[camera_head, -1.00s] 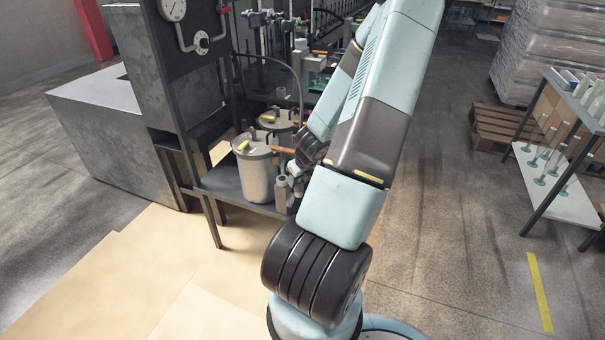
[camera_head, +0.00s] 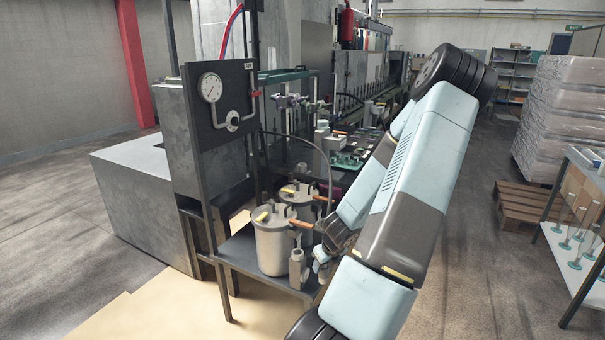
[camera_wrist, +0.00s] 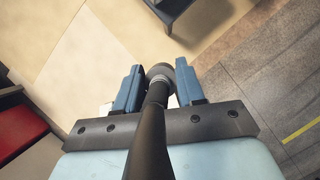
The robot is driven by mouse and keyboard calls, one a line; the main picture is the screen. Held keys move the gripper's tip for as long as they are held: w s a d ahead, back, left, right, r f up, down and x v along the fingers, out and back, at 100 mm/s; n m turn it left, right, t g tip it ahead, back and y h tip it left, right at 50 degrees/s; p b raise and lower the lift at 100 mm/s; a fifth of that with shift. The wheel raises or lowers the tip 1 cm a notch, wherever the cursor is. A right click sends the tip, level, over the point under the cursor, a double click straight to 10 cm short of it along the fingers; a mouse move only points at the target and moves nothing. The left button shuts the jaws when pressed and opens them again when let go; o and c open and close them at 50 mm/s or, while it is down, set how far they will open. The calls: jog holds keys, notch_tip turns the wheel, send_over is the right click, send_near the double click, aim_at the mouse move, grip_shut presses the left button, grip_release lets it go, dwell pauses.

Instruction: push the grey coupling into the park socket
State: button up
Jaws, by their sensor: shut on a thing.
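In the wrist view my gripper (camera_wrist: 160,80) has its two blue fingers on either side of the grey coupling (camera_wrist: 159,70), shut on it. A thick black hose (camera_wrist: 152,130) runs from the coupling back toward the camera. In the head view my gripper (camera_head: 321,262) is low at the right front edge of the shelf, partly hidden by my arm; the coupling cannot be made out there. A small upright grey cylinder (camera_head: 297,264) stands on the shelf just left of my gripper, in front of the pots; I cannot tell whether it is the park socket.
Two grey lidded pots, the front one (camera_head: 270,248) and the rear one (camera_head: 297,199), stand on the dark shelf (camera_head: 240,252). A gauge panel (camera_head: 222,115) rises behind, with a thin hose (camera_head: 318,148) arcing down. Floor right of my arm is clear up to a pallet (camera_head: 525,203).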

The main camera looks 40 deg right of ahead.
dwell(0.3)
jog(key=w+a+m+g, duration=0.3)
jog(key=w+a+m, duration=0.4)
jog(key=a+m, duration=0.3)
jog(key=w+a+f+m+g, duration=0.1)
jog(key=w+a+m+g, duration=0.2)
jog(key=w+a+m, duration=0.4)
jog(key=w+a+m+g, duration=0.2)
jog(key=w+a+m, duration=0.4)
jog(key=a+m, duration=0.7)
jog(key=m, duration=0.4)
jog(key=shift+w+f+g+y, duration=0.35)
jog(key=shift+w+g+y, duration=0.05)
jog(key=shift+a, duration=0.2)
